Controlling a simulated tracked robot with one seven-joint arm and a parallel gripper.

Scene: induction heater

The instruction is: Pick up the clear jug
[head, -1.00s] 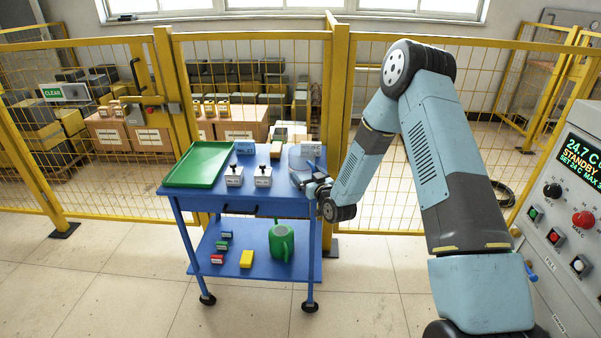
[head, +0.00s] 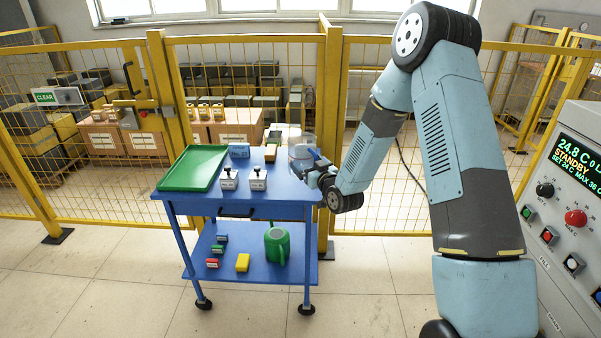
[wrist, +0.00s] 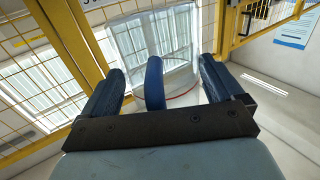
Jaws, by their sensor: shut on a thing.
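The clear jug (head: 300,154) is see-through with a blue handle. In the head view it is at the back right of the blue cart's top and appears raised above it. My gripper (head: 315,168) comes from the right and is shut on the jug's handle side. In the wrist view the blue handle (wrist: 154,82) stands between the two fingers of my gripper (wrist: 158,88), with the clear jug (wrist: 150,35) beyond it. The finger contact itself is not clearly visible.
The blue cart (head: 205,200) carries a green tray (head: 190,168), two white labelled blocks with black knobs (head: 258,180) and a blue block (head: 239,150). A green watering can (head: 277,245) stands on its lower shelf. Yellow fencing (head: 335,130) runs behind; a control panel (head: 570,215) stands right.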

